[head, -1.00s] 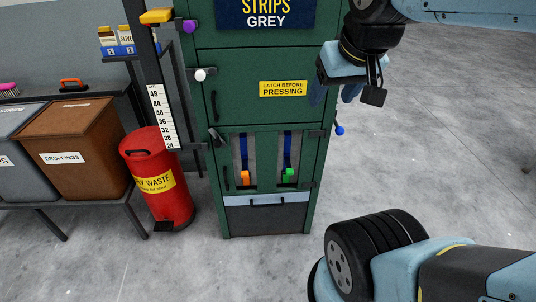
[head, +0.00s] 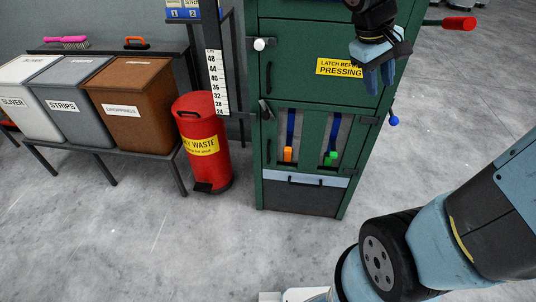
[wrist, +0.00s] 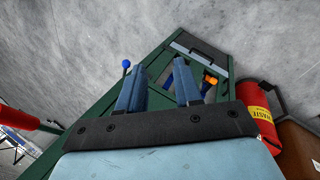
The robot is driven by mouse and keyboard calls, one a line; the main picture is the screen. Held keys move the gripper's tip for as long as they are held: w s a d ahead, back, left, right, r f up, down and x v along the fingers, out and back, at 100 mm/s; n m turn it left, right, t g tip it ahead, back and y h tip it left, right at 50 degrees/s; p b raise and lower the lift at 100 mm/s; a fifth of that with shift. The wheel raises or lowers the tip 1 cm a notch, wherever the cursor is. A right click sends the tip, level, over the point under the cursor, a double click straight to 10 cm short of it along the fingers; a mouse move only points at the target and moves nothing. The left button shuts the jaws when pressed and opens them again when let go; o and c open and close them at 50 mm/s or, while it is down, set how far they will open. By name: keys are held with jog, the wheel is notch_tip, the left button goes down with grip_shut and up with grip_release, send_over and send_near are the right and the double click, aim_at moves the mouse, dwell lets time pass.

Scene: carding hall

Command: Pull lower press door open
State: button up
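The green press (head: 300,40) stands in the head view. Its lower press door (head: 310,121) looks shut, with two openings showing blue straps, an orange buckle (head: 288,154) and a green buckle (head: 331,158). A dark upright handle (head: 268,150) is on the door's left side, and a dark latch lever (head: 265,108) is at its upper left. My gripper (head: 379,88) is open and empty, in front of the upper door's right part, above and right of the lower door. In the wrist view its two blue fingers (wrist: 161,66) are apart, with the press beyond, seen tilted.
A red waste bin (head: 206,165) stands left of the press. Further left, a bench carries white, grey and brown (head: 130,110) bins. A blue-knobbed lever (head: 393,120) and a red handle (head: 458,23) stick out at right. The floor before the press is clear.

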jog(key=w+a+f+n+t+h, duration=0.2)
jog(key=w+a+f+n+h, duration=0.35)
jog(key=w+f, duration=0.5)
jog(key=w+a+f+n+t+h, duration=0.2)
jog(key=w+a+f+n+h, duration=0.35)
jog(key=w+f, duration=0.55)
jog(key=w+a+f+n+t+y, duration=0.1)
jog(key=a+f+n+t, duration=0.3)
jog(key=f, duration=0.3)
jog(key=a+f+n+t+y, duration=0.1)
jog(key=a+f+n+t, duration=0.3)
jog(key=f, duration=0.4)
jog(key=n+t+y, duration=0.4)
jog(key=n+y, duration=0.3)
jog(key=n, duration=0.2)
send_near(268, 154)
jog(key=x, duration=1)
jog(key=shift+w+f, duration=0.25)
jog(key=shift+w, duration=0.1)
jog(key=shift+c, duration=0.4)
grip_shut()
